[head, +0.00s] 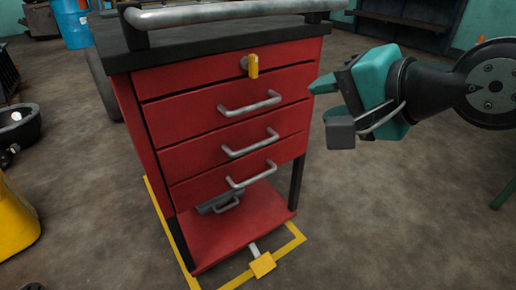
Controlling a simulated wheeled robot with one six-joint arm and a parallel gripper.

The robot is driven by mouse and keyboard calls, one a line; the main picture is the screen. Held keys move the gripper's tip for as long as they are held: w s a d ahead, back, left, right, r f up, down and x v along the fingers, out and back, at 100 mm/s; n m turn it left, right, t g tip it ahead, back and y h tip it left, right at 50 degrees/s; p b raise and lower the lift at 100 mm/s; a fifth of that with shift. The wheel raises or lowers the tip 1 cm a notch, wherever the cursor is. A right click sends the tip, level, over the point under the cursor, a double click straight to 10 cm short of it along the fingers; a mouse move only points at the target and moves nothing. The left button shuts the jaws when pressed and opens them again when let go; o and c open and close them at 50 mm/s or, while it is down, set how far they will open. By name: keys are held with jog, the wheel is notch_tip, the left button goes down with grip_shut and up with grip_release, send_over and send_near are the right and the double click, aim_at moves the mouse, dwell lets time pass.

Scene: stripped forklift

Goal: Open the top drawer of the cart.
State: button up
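The red cart (158,150) stands upright left of centre, with a dark top. Its topmost red front (190,73) has no bar handle; a yellow tag or key (253,66) sits at a round lock there. Below it are three drawer fronts with grey bar handles: upper (250,104), middle (250,142) and lower (251,175). All fronts look closed. My gripper (331,108), teal and dark grey, is right of the cart, apart from the handles. Its two fingers stand apart with nothing between them.
A grey push bar (220,12) runs above the cart top. A grey object (218,203) lies on its lower red shelf (245,225). Yellow floor marking (290,247) surrounds its base. A yellow object (15,225) and dark round part (18,122) stand left. Floor at front right is clear.

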notch_tip(320, 180, down, 5)
jog(key=w+m+t+b, duration=0.1)
jog(key=m+t+b, duration=0.1)
jog(key=b, duration=0.3)
jog(key=m+t+y+p, duration=0.1)
jog(key=m+p, duration=0.1)
jog(key=p, duration=0.7)
send_near(260, 107)
jog(key=shift+s+d+r, duration=0.2)
jog(key=shift+s+r, duration=0.15)
jog(key=shift+r, duration=0.2)
jog(key=p+x, duration=1)
jog(key=p, duration=0.4)
jog(key=shift+p, duration=0.35)
jog(key=shift+w+a+f+p, duration=0.45)
jog(key=shift+w+f+p, duration=0.15)
jog(key=shift+p, duration=0.25)
